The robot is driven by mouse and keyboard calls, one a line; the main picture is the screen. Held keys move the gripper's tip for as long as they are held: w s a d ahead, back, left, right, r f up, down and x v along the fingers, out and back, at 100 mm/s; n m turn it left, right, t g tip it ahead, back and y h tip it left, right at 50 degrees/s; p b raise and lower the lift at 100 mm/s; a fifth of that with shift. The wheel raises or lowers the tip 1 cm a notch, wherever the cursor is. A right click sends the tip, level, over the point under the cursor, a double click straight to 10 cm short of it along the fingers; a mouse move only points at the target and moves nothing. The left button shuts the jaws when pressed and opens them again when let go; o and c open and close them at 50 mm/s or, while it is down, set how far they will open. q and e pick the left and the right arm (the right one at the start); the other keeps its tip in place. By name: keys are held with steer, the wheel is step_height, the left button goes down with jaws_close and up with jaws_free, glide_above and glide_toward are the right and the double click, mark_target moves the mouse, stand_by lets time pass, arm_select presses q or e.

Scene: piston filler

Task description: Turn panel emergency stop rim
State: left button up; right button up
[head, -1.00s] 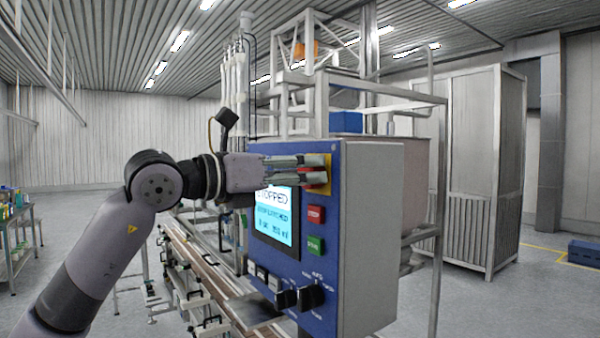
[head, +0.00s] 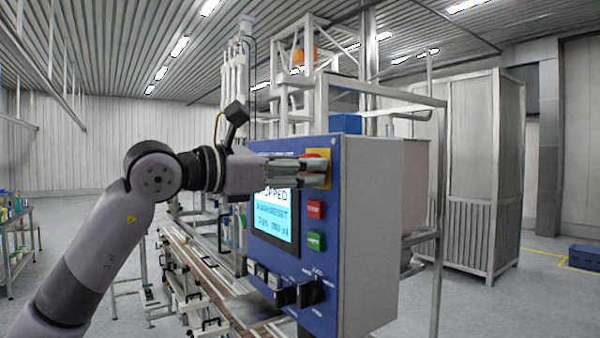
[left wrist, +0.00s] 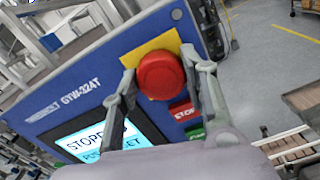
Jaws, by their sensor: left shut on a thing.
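The emergency stop is a round red button (left wrist: 161,75) on a yellow plate (left wrist: 138,54), at the top of the blue control panel. In the head view the yellow plate (head: 318,155) shows at the panel's upper right, and the red button is mostly hidden behind my fingers. My left gripper (head: 318,172) reaches it from the left. In the left wrist view, the left gripper's fingers (left wrist: 158,77) lie one on each side of the red rim and are shut on it. My right gripper is in neither view.
The blue panel (head: 262,228) has a lit screen (head: 271,216) reading stopped, red (head: 316,209) and green (head: 316,242) buttons, and black knobs (head: 310,293) below. A conveyor (head: 205,285) runs at lower left. A shelf (head: 15,240) stands far left.

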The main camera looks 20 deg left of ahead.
arm_select(q)
steer(key=m, duration=0.2)
steer(key=shift+m, duration=0.3)
stand_by(0.4)
steer(key=o, duration=1.2)
steer(key=v, duration=1.2)
